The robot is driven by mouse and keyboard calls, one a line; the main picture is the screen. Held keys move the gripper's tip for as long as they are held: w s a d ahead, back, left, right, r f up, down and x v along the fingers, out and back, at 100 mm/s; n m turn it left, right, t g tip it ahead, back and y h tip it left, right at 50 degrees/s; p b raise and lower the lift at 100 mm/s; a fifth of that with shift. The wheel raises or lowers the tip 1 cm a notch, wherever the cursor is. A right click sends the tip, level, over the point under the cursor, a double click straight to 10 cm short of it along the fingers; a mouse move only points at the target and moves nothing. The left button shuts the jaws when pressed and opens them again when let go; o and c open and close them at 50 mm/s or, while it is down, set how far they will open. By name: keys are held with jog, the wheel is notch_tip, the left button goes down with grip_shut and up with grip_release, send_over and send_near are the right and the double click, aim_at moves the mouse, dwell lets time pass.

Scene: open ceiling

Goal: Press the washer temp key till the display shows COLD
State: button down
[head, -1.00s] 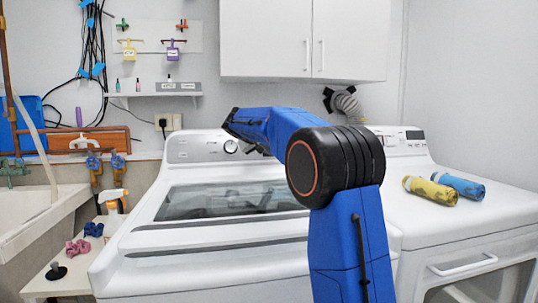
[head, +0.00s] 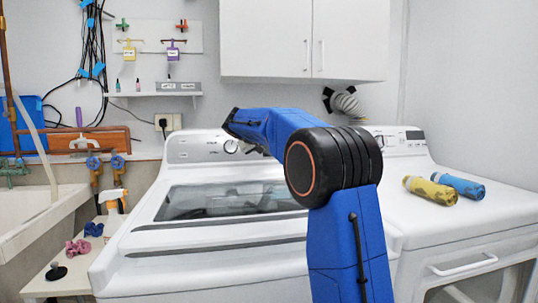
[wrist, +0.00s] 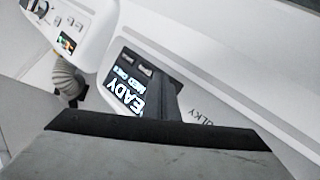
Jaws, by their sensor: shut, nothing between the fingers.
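The washer (head: 130,275) stands in the middle of the head view, with its control panel (head: 195,150) and knob (head: 231,147) along the back. In the wrist view its display (wrist: 126,82) is lit, rotated and partly covered. I read "EADY" in large letters and a smaller line that seems to start with "MED". Small grey keys (wrist: 136,63) sit beside the display; their labels are unreadable. My gripper (wrist: 165,95) is shut and empty, with dark fingers over the panel by the display and keys. I cannot tell whether it touches a key. My arm hides it in the head view.
White cabinets (head: 300,40) hang above the washer's back. A grey hose (head: 347,105) rises behind. A sink (head: 40,215) stands left.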

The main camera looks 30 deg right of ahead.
jog(key=shift+s, duration=0.1)
dwell(0.3)
jog(key=shift+s+a+r, duration=0.2)
jog(key=shift+s+r, duration=0.05)
jog(key=shift+s, duration=0.3)
jog(key=s, duration=0.1)
jog(key=s+a+r, duration=0.1)
jog(key=s, duration=0.2)
jog(key=shift+s+a+r, duration=0.15)
jog(key=shift+s+r, duration=0.1)
jog(key=shift+r, duration=0.1)
dwell(1.0)
